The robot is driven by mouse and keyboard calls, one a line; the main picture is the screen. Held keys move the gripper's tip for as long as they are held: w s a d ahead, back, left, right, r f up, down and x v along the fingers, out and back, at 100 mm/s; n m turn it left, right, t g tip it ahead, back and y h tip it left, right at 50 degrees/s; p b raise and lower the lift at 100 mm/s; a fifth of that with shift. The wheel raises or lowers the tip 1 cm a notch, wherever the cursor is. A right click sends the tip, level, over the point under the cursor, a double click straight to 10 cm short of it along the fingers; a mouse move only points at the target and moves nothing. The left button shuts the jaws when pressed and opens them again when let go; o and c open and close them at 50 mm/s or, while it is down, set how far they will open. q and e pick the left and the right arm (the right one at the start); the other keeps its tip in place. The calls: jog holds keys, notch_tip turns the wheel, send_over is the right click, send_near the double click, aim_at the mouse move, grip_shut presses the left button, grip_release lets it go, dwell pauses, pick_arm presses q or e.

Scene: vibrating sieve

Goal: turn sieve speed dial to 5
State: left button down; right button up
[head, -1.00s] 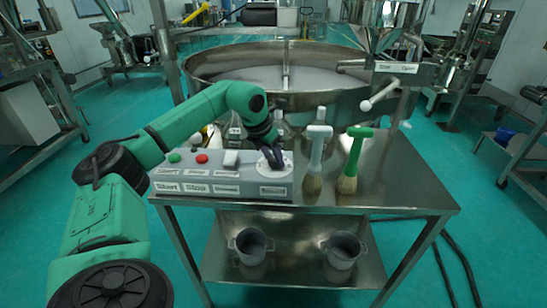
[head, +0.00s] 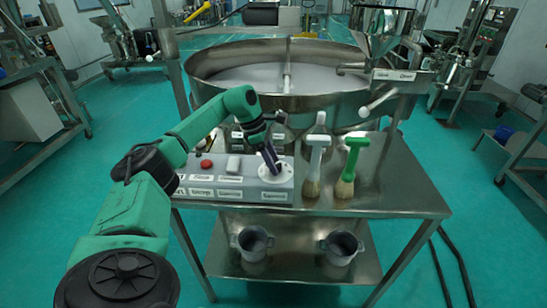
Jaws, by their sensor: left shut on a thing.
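The grey control box (head: 225,189) stands on the front left of the steel table. Its speed dial (head: 279,177) sits at the right end of the box top on a pale round plate. My left gripper (head: 270,160) comes down onto the dial from the upper left, shut on the dial's knob. The gripper hides most of the knob, and the dial's marks are too small to read. The red button (head: 206,164) and a pale switch (head: 233,164) show on the box top. The large round sieve (head: 250,80) stands behind. My right gripper is not in view.
A white-handled brush (head: 316,160) and a green-handled brush (head: 350,165) stand just right of the box. Bottles stand behind the box. Two grey pots (head: 252,243) (head: 341,248) sit on the lower shelf. The table's right side (head: 405,185) is clear.

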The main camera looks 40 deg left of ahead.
pick_arm(q)
jog(key=shift+w+r+m+g+p, duration=0.15)
jog(key=shift+m+g+p, duration=0.2)
jog(key=shift+m, duration=0.55)
jog(key=shift+m+g+h, duration=0.3)
jog(key=shift+m+g, duration=0.05)
jog(key=shift+m, duration=0.65)
jog(key=m+g, duration=0.1)
jog(key=m, duration=0.3)
jog(key=shift+w+g+b, duration=0.1)
jog(key=shift+g+b, duration=0.25)
jog(key=shift+g, duration=0.05)
jog(key=shift+m, duration=0.3)
jog(key=shift+c, duration=1.7)
grip_release()
